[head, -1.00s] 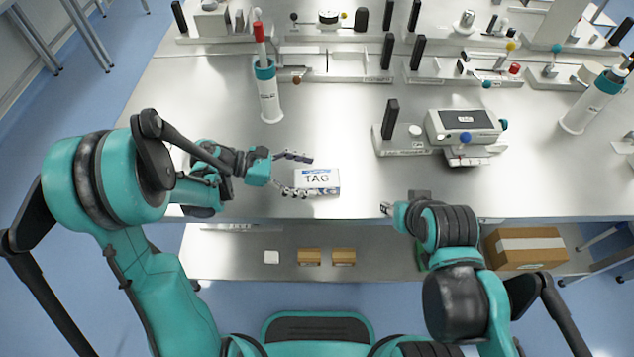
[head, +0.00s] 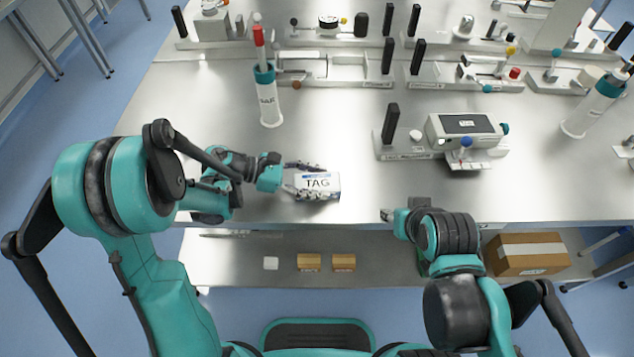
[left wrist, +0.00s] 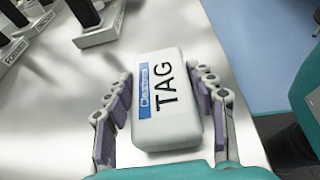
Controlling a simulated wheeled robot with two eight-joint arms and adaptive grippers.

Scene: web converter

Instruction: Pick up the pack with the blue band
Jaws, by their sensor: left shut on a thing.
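The white pack with a blue band and the word TAG (head: 319,186) is near the front edge of the steel table, left of centre. In the left wrist view the pack (left wrist: 168,108) lies between the two fingers, its blue band on the left side. My left gripper (head: 308,180) is shut on the pack, with a finger along its far side; the gripper also shows in the left wrist view (left wrist: 166,105). I cannot tell whether the pack is clear of the table. My right gripper (head: 388,214) is near the table's front edge, away from the pack; its jaw state is unclear.
A white cylinder with a teal top (head: 268,100) stands behind the pack. A grey device (head: 464,130) stands to the right. Fixtures line the back. A lower shelf holds two small brown boxes (head: 309,262) and a carton (head: 527,254). The table around the pack is clear.

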